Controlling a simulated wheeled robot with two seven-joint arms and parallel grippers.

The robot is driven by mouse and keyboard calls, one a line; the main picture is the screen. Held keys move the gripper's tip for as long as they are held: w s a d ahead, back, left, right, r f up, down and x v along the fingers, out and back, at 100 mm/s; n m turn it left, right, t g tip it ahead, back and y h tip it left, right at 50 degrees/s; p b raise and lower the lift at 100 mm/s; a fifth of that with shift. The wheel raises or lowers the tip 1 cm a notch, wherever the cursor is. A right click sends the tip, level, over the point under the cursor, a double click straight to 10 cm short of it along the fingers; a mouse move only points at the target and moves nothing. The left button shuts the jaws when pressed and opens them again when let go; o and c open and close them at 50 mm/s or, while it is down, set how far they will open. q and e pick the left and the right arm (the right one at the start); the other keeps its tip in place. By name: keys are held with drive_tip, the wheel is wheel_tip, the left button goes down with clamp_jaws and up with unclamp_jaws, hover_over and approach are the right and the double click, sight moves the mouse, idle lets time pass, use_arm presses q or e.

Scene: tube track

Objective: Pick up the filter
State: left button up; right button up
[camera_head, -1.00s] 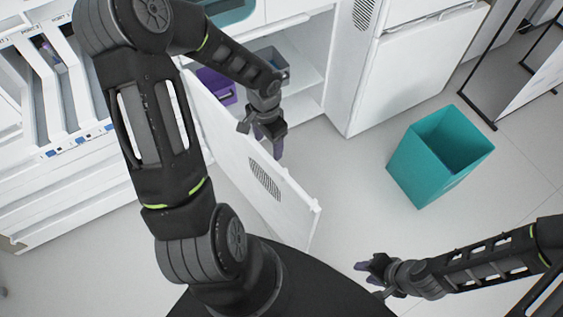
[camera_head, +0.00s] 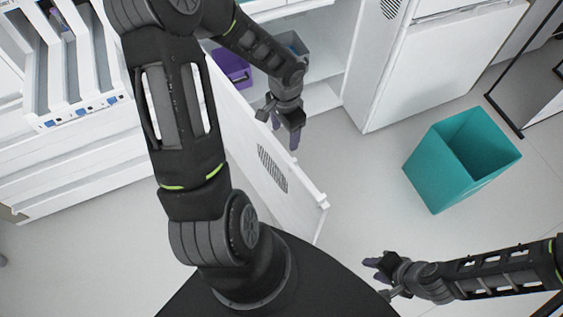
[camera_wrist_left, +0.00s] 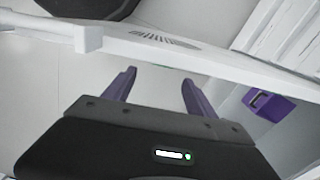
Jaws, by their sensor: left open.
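Nothing in view can be told for certain as the filter. A purple box (camera_head: 232,66) sits inside the open white cabinet; it also shows at the right of the left wrist view (camera_wrist_left: 268,104). A grey box (camera_head: 296,44) stands on the cabinet floor, partly hidden by my left arm. My left gripper (camera_head: 292,136) is in front of the cabinet opening, beside the open door. In the left wrist view its purple fingers (camera_wrist_left: 158,78) are apart with nothing between them. My right gripper (camera_head: 373,268) is low at the right, away from the cabinet; its finger gap is unclear.
The open white cabinet door (camera_head: 295,205) with a vent juts out next to my left gripper. A teal bin (camera_head: 430,172) stands on the floor at the right. White racks with slots (camera_head: 75,70) are at the left. Floor between door and bin is clear.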

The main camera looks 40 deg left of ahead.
use_arm(q)
drive_tip(key=shift+f, duration=1.3)
drive_tip(key=shift+s+a+f, duration=0.1)
drive_tip(key=shift+a+f, duration=0.05)
drive_tip(key=shift+f, duration=1.15)
drive_tip(key=shift+s+a+f, duration=0.1)
drive_tip(key=shift+f, duration=1.2)
clamp_jaws()
